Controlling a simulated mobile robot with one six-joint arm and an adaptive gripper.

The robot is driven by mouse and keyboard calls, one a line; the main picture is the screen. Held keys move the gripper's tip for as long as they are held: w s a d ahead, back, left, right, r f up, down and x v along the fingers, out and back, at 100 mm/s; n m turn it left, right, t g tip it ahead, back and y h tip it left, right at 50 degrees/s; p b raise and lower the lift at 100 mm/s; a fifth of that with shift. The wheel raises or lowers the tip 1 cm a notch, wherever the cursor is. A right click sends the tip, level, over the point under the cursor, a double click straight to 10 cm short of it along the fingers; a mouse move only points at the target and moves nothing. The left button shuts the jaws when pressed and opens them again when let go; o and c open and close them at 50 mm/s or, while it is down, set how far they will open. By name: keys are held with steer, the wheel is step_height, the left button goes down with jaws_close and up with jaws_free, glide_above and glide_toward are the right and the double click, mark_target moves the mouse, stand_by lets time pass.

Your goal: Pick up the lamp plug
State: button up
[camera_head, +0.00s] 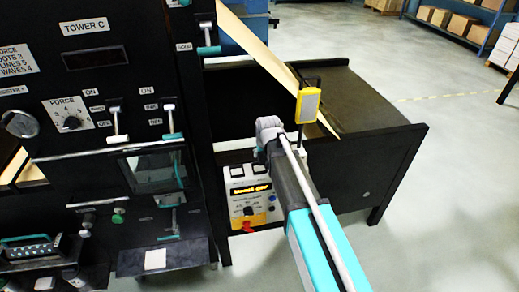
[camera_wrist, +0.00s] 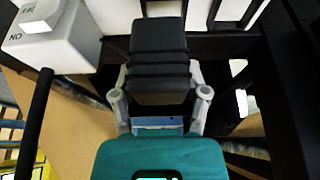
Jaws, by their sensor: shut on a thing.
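My gripper (camera_head: 268,128) reaches out beside the black machine, just above a small control box with a lit orange display. In the wrist view, my gripper's grey fingers (camera_wrist: 158,82) stand either side of a black ribbed block, which looks like the lamp plug (camera_wrist: 158,50), and are shut on it. Whether the plug sits in a socket cannot be told. In the head view the plug is hidden by my gripper. A yellow-framed lamp (camera_head: 308,105) stands just right of and behind my gripper.
The tall black machine panel (camera_head: 85,100) with levers and gauges fills the left. The control box (camera_head: 250,195) is below my gripper. A black-sided table (camera_head: 385,165) stands behind, with a sloping brown sheet (camera_head: 255,50). In the wrist view, a white switch box (camera_wrist: 55,45) is close left. Open floor lies right.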

steer(key=s+d+r+p, duration=0.4)
steer(key=s+r, duration=0.1)
steer(key=s, duration=0.4)
steer(key=shift+d, duration=0.2)
stand_by(0.4)
